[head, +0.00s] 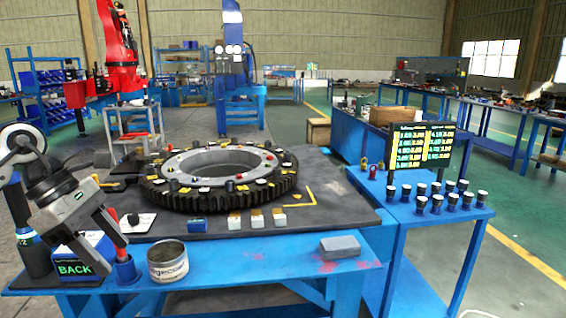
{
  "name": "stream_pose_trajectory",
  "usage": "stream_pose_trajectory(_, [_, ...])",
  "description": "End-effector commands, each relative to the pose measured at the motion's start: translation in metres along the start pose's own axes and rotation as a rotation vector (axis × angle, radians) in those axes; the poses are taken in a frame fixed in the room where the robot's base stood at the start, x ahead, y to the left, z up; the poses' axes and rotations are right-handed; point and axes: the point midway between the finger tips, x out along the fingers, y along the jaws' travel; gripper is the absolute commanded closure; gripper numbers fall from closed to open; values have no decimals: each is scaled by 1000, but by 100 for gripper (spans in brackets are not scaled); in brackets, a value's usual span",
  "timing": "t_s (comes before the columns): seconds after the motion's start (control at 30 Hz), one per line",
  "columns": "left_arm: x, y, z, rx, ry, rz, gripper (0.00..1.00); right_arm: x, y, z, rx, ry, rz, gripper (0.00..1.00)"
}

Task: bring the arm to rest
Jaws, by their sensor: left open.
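My left gripper (106,252) is at the lower left, pointing down, with its jaws open. It is in front of a blue box marked BACK (75,269) and close to a red stick (112,230) that stands in a small blue cup (125,270). I cannot tell whether the gripper touches the stick. The gripper hides part of the box. My right gripper is not in view.
A large dark gear ring (175,200) lies on the black mat (330,225) of the blue table. A tin can (168,262) and a grey block (340,247) are near the front edge. Black knobs and a display (420,147) are at the right.

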Motion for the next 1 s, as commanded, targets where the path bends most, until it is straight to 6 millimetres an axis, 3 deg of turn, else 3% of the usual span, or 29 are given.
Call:
stream_pose_trajectory(0.27, [64, -15, 53, -58, -265, -98, 45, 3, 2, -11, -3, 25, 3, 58])
stream_pose_trajectory(0.43, [108, -38, 103, -198, -548, -218, 45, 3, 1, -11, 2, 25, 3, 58])
stream_pose_trajectory(0.6, [140, -66, 160, -585, -984, -447, 45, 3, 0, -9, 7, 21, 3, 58])
stream_pose_trajectory(0.67, [145, -68, 169, -800, -1148, -542, 45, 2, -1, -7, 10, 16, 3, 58])
stream_pose_trajectory(0.77, [155, -62, 164, -1212, -1382, -696, 45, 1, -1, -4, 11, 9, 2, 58])
stream_pose_trajectory(0.83, [170, -56, 144, -1539, -1514, -793, 45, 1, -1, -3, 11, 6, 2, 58])
stream_pose_trajectory(0.93, [206, -58, 97, -2052, -1648, -908, 45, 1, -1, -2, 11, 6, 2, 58])
stream_pose_trajectory(1.0, [238, -71, 58, -2428, -1698, -963, 45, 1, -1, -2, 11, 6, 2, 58])
